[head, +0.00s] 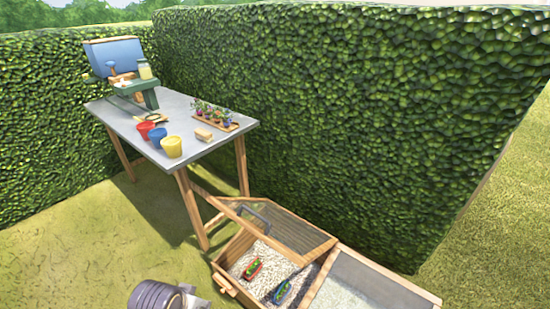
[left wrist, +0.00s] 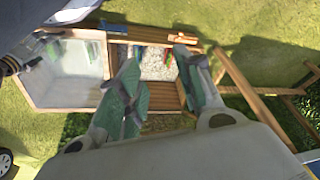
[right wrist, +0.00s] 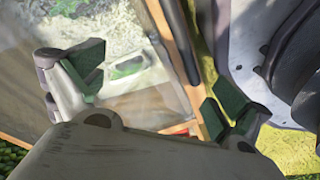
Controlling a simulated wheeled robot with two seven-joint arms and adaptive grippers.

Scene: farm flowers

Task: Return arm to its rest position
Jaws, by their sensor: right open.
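My left gripper (left wrist: 158,60) shows in the left wrist view with its two green-padded fingers spread apart and nothing between them. It points down over a wooden cold frame, whose gravel bed (left wrist: 155,65) lies beyond the fingers. My right gripper (right wrist: 150,88) shows in the right wrist view, also with fingers spread and empty. Below it are a clear pane (right wrist: 120,95) and a wooden frame edge.
The grey table (head: 180,108) carries red, blue and yellow pots (head: 171,147) and a flower tray (head: 230,127). A tall hedge (head: 330,110) stands behind.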

